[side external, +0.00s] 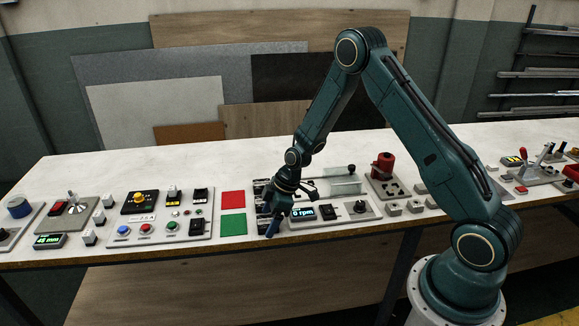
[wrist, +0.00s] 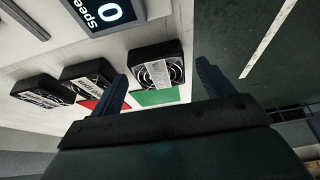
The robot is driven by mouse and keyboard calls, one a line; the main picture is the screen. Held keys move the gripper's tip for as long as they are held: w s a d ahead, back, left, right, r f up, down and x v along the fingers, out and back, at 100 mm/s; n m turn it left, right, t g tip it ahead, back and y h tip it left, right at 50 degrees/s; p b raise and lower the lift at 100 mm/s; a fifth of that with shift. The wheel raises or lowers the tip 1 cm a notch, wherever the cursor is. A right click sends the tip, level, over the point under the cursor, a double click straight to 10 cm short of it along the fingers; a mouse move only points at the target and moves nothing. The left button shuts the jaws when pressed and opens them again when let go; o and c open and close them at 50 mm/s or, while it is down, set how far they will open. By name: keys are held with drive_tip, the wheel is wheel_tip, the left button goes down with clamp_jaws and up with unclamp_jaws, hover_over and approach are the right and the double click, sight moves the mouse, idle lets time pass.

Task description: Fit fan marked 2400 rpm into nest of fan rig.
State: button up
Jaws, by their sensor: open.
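My gripper (side external: 272,228) is open and low over the bench's front edge, beside the speed display. In the wrist view three black square fans with pale labels stand in a row. One fan (wrist: 160,66) shows between the spread fingers of my gripper (wrist: 163,75), with nothing held. The other two, the middle fan (wrist: 88,77) and the end fan (wrist: 42,91), lie to its left. The label print is too small to read. In the side view the fans (side external: 261,187) are partly hidden by my gripper. The rig's panel carries a display (side external: 303,213) reading 0 rpm; I cannot make out the nest.
A red square (side external: 233,199) and a green square (side external: 233,225) lie left of the fans. A button panel (side external: 165,226) stands farther left. A red cylinder (side external: 383,166) on a plate and small grey blocks stand to the right. The bench's front edge is close to my gripper.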

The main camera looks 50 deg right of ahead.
sight(270, 220)
drive_tip(key=shift+f, duration=0.15)
drive_tip(key=shift+c, duration=0.4)
drive_tip(key=c, duration=1)
wheel_tip(270, 220, up, 20)
idle(0.3)
idle(0.5)
